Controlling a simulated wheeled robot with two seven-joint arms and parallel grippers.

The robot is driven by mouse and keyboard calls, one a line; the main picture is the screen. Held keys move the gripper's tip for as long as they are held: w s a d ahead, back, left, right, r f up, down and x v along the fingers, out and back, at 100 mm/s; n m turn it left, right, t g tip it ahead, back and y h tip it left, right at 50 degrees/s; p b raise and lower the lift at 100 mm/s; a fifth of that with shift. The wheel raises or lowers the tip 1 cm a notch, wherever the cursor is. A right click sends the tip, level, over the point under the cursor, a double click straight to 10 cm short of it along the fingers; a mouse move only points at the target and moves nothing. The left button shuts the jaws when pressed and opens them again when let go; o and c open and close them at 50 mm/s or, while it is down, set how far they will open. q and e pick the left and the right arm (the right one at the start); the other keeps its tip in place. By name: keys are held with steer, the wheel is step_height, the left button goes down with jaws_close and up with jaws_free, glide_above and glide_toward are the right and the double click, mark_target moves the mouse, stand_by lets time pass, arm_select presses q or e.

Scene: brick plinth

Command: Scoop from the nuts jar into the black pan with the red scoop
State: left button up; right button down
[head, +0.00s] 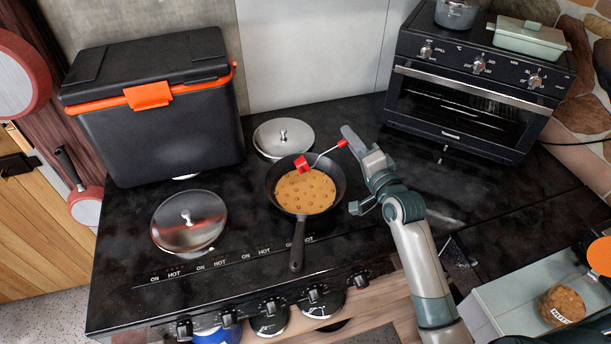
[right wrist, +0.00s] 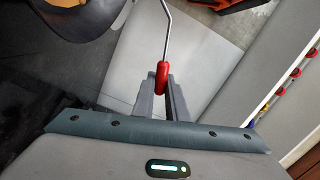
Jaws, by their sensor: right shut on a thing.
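My right gripper (head: 352,172) is shut on the red handle of the scoop; the red handle also shows between the fingers in the right wrist view (right wrist: 161,74). The scoop's red cup (head: 304,164) is over the far part of the black pan (head: 275,205). I cannot tell whether the cup holds anything. The pan stands on the black stove with its handle toward the front, and a tan, dotted round layer (head: 305,192) covers its bottom. The nuts jar (head: 563,305) lies or leans at the lower right, with brown contents and a label. My left gripper is not in view.
A black cooler with an orange latch (head: 148,95) stands at the back left. Round metal lids lie left of the pan (head: 189,219) and behind it (head: 283,136). A black oven (head: 470,90) stands at the back right. The stove top (head: 345,235) right of the pan is clear.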

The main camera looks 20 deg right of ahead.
steer(key=shift+a+r+n+p, duration=0.2)
steer(key=shift+r+n+p, duration=0.1)
steer(key=shift+r+p, duration=0.35)
steer(key=shift+a+r+n+p, duration=0.45)
steer(key=shift+n+p, duration=0.25)
steer(key=shift+p, duration=0.2)
steer(key=a+r+n+p, duration=0.1)
steer(key=p, duration=0.1)
steer(key=a+r+n+p, duration=0.1)
steer(key=n+p, duration=0.1)
steer(key=shift+s+a+r, duration=0.2)
steer(key=shift+a+r, duration=0.1)
steer(key=shift+s+a+r+n+p, duration=0.1)
steer(key=shift+a+r+n+p, duration=0.15)
steer(key=shift+a+n, duration=0.2)
steer(key=shift+a+r+n+p, duration=0.15)
steer(key=shift+a+n+p, duration=0.15)
steer(key=shift+a+n, duration=0.15)
steer(key=a+n, duration=0.6)
steer(key=a, duration=0.1)
steer(key=shift+s+a+r, duration=0.1)
steer(key=shift+s+r, duration=0.3)
steer(key=shift+s+a+n, duration=0.1)
steer(key=shift+a+n, duration=0.6)
steer(key=shift+a, duration=0.15)
steer(key=shift+f, duration=0.1)
